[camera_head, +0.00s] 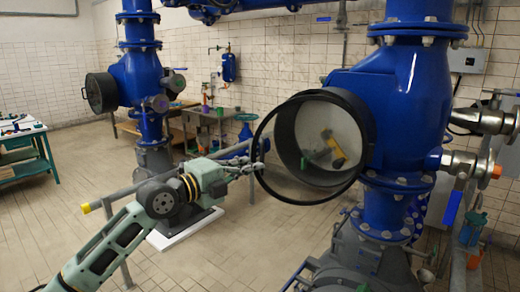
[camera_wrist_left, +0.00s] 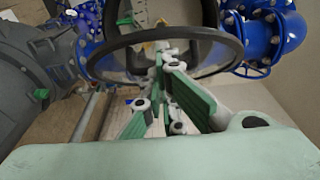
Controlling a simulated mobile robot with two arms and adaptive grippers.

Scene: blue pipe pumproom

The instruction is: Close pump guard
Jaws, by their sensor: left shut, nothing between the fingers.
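The pump guard (camera_head: 265,122) is a round, black-rimmed cover on the near blue pump (camera_head: 395,90). Its ring stands out to the left of the dark round housing (camera_head: 284,130), at an angle and apart from it along the left side. A yellow and green item (camera_head: 333,150) shows within the housing opening. My left gripper (camera_head: 262,167) is at the ring's lower left edge, shut and empty. In the left wrist view the black rim (camera_wrist_left: 165,36) crosses just ahead of the fingers (camera_wrist_left: 160,65). I cannot tell whether they touch it. My right gripper is not in view.
A second blue pump with a dark round cover (camera_head: 100,92) stands at the back left. Blue pipes and metal valves (camera_head: 488,120) crowd the right side. A workbench (camera_head: 215,115) is at the back wall. Tiled floor (camera_head: 85,180) is clear at left.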

